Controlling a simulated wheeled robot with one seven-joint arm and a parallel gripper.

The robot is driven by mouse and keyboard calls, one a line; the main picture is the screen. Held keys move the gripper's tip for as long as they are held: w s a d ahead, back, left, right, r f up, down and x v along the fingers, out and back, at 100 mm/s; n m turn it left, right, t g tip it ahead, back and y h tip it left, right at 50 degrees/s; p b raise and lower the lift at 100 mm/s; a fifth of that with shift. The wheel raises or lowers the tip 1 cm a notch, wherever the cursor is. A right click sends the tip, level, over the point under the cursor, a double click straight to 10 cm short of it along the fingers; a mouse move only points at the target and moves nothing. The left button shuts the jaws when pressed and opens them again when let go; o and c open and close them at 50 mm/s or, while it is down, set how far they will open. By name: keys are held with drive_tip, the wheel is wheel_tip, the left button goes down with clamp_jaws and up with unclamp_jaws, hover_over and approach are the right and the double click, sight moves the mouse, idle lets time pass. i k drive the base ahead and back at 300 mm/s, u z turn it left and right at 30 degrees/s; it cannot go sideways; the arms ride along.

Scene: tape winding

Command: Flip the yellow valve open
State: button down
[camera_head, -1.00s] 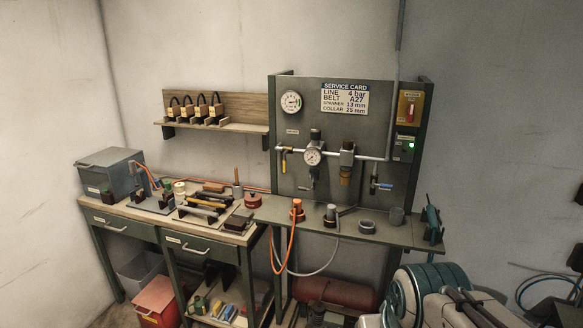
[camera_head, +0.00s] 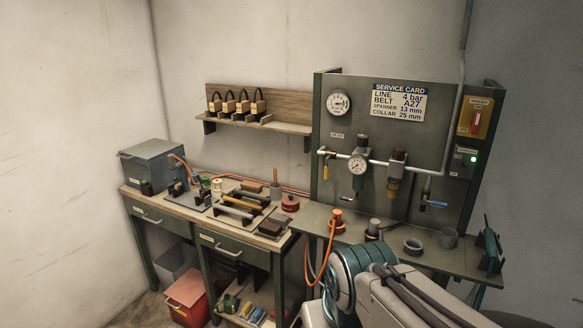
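The yellow valve (camera_head: 326,171) sits at the left end of the grey air pipe on the dark upright panel (camera_head: 340,84). Its yellow handle hangs straight down, across the line of the pipe. A round pressure gauge (camera_head: 357,165) is just to the right of it. My gripper is out of view; only part of my arm shows at the lower right, in front of the bench and well below the valve.
A blue-handled valve (camera_head: 436,204) is at the panel's lower right. The space before the yellow valve looks clear.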

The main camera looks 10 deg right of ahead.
sight(326, 169)
drive_tip(key=z, duration=0.05)
drive_tip(key=i, duration=1.2)
drive_tip(key=z, duration=0.65)
